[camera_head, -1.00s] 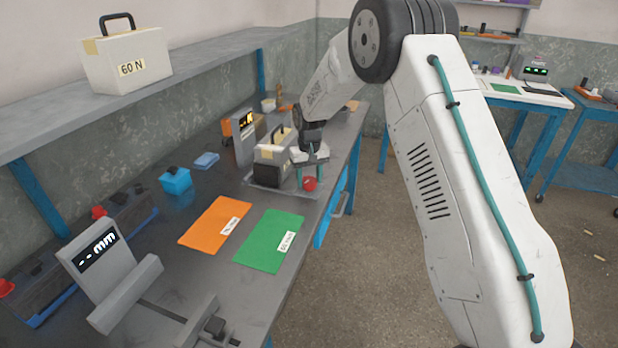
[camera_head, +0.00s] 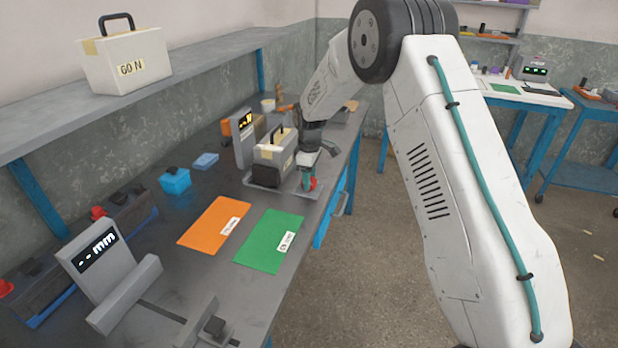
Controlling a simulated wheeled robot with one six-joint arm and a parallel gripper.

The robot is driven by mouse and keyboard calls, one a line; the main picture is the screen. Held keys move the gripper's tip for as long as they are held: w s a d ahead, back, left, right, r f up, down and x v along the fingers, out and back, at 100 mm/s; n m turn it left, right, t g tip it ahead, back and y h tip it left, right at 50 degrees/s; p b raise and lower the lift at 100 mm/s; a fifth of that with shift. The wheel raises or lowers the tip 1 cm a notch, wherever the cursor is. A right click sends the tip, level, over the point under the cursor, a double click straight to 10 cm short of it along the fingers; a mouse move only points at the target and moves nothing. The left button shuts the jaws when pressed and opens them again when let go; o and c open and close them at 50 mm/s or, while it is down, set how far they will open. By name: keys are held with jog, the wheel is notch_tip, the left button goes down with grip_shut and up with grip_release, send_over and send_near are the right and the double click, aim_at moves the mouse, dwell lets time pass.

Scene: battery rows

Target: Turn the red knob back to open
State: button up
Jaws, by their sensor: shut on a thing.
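The red knob (camera_head: 313,184) is at the front right corner of a grey fixture (camera_head: 277,186) on the bench. My gripper (camera_head: 309,180) points down at the knob, with its teal fingers shut on it. One finger covers part of the knob, so its exact angle cannot be told. A pale box with a black handle (camera_head: 274,152) sits in the fixture, just left of my gripper.
A grey display (camera_head: 242,140) stands behind the fixture. An orange mat (camera_head: 214,224) and a green mat (camera_head: 269,241) lie nearer on the bench. A blue box (camera_head: 175,181) and a grey gauge (camera_head: 97,262) are at left. A box marked 60 N (camera_head: 127,60) stands on the shelf.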

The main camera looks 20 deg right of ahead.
jog(key=n, duration=0.5)
jog(key=shift+w+r+n, duration=0.1)
jog(key=shift+w+n, duration=0.05)
jog(key=shift+n, duration=0.15)
jog(key=n, duration=0.5)
dwell(0.4)
jog(key=o, duration=1)
notch_tip(320, 180, up, 8)
jog(key=shift+f, duration=0.15)
